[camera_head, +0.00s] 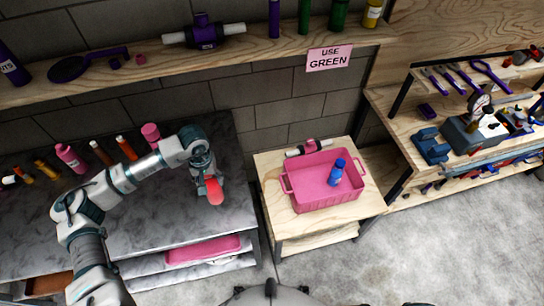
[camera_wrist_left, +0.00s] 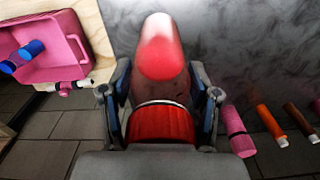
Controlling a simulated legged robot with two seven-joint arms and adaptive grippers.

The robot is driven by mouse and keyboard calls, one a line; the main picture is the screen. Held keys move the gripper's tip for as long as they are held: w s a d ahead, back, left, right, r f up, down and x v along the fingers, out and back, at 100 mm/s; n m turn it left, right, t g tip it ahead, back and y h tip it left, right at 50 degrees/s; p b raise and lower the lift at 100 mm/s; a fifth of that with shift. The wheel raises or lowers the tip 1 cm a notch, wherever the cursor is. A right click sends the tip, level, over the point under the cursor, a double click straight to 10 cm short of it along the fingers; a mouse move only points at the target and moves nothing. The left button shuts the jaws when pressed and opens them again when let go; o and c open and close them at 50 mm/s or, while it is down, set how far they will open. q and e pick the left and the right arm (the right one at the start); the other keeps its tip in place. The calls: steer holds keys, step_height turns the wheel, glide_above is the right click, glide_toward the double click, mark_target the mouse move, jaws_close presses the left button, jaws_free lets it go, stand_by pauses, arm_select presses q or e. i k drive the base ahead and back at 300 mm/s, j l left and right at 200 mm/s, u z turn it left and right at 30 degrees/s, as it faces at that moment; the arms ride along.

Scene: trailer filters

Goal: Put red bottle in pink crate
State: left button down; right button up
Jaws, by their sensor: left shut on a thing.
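My left gripper (camera_head: 206,178) is shut on a red bottle (camera_head: 214,190), above the right end of the grey marbled table. In the left wrist view the red bottle (camera_wrist_left: 160,60) lies between the two fingers of the left gripper (camera_wrist_left: 160,100), with its far end pointing away from the wrist. The pink crate (camera_head: 322,203) stands on a small wooden table to the right of the gripper, apart from it. A blue bottle (camera_head: 337,172) is inside the crate. The crate also shows at the upper left of the left wrist view (camera_wrist_left: 62,62). My right gripper is not in view.
Pink and orange bottles (camera_head: 70,158) stand along the back of the marbled table (camera_head: 200,232). A pink-and-white item (camera_head: 308,147) lies behind the crate. A tool bench (camera_head: 420,120) stands at right.

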mark_target(307, 188)
steer(key=i+l, duration=0.1)
steer(key=l, duration=0.35)
steer(key=i+l, duration=0.15)
steer(key=l, duration=0.35)
steer(key=i+l, duration=0.1)
steer(key=l, duration=0.35)
steer(key=i+l, duration=0.1)
steer(key=l, duration=0.4)
